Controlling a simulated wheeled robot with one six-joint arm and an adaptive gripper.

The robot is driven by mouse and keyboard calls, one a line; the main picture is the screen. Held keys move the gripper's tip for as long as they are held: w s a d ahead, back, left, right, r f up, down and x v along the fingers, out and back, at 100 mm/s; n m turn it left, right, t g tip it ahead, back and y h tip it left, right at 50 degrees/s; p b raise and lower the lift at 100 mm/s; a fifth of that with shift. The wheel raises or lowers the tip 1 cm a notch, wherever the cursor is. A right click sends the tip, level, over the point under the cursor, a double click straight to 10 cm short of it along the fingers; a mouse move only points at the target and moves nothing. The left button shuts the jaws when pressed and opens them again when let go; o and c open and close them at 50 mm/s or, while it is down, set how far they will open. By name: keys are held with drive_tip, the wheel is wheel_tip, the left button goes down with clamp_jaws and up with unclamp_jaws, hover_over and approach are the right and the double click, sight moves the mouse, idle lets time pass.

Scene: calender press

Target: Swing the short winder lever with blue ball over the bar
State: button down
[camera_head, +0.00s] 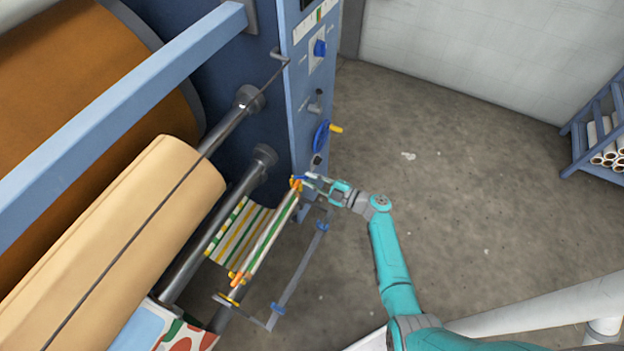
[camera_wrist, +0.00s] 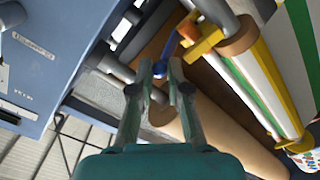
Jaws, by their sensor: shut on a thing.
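The short winder lever (camera_wrist: 169,42) shows in the wrist view as a slim blue arm running from beside an orange piece down to its blue ball (camera_wrist: 159,69). My gripper (camera_wrist: 160,78) is shut on the blue ball, which sits between the two fingertips. In the head view, my gripper (camera_head: 318,184) reaches in from the right to the bar's near-machine end. The ball is too small there to tell apart from the fingers. The bar (camera_head: 268,232), wound with white, green and yellow striped cloth, has orange and yellow end pieces. The lever's pivot is partly hidden.
The blue machine frame (camera_head: 301,90) stands just beyond my gripper, with a blue handwheel (camera_head: 321,137) and yellow handle. A grey rail with blue clamps (camera_head: 322,226) runs close below my gripper. A large tan roll (camera_head: 130,220) lies left.

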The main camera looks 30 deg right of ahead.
drive_tip(key=c, duration=1.1)
unclamp_jaws()
drive_tip(key=shift+c, duration=0.2)
drive_tip(key=shift+s, duration=0.1)
drive_tip(key=v, duration=1.2)
